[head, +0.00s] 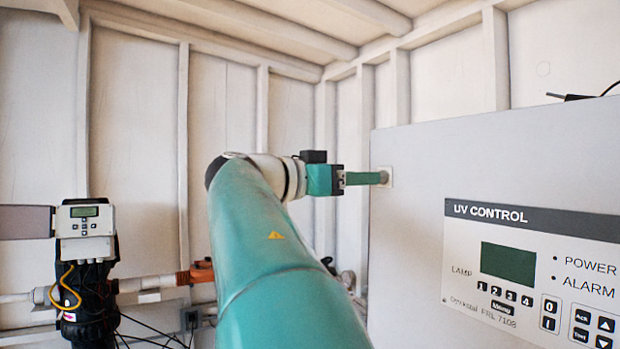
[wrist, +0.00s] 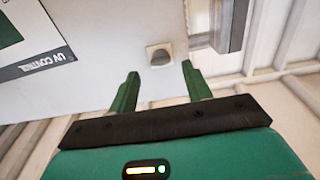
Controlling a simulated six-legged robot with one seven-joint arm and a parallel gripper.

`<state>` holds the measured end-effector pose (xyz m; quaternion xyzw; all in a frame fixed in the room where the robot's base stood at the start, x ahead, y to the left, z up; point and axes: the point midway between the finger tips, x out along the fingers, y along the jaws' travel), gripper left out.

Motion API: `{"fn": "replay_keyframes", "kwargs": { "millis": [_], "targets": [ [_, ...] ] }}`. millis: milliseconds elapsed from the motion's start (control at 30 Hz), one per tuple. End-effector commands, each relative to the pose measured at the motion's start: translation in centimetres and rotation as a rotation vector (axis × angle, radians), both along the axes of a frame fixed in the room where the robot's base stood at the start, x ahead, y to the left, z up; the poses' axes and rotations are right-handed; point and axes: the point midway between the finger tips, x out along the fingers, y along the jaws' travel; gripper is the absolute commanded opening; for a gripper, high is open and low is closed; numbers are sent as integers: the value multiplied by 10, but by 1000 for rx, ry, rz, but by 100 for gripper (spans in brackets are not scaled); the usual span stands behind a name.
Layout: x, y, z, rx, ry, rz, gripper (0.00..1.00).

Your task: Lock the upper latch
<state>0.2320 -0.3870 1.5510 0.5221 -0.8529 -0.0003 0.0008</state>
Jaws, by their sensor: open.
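The upper latch is a small pale square plate with a grey round centre on the face of the grey UV control cabinet. In the wrist view the latch (wrist: 159,54) lies just beyond and between the fingertips of my gripper (wrist: 160,69). The two green fingers are apart with nothing between them. In the head view my gripper (head: 378,178) reaches right to the latch plate (head: 390,177) near the cabinet's left edge, and its fingers partly cover the latch. I cannot tell whether the fingers touch it, or how its centre is turned.
The cabinet (head: 430,165) fills the right side, with a UV CONTROL panel (head: 530,270) of buttons and a screen. A grey bar (wrist: 231,25) stands near the latch in the wrist view. Pipes and a black device with a display box (head: 85,218) stand at left.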

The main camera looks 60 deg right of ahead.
Motion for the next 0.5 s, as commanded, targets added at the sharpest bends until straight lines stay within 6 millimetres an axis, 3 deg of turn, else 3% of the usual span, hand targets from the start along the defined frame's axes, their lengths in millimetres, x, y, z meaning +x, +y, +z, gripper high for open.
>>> {"fn": "replay_keyframes", "kwargs": {
  "millis": [200, 500],
  "targets": [
    [-12, -26, 0, 1, 0, -1, 49],
    [-13, -32, 0, 0, 0, 1, 49]
  ]
}}
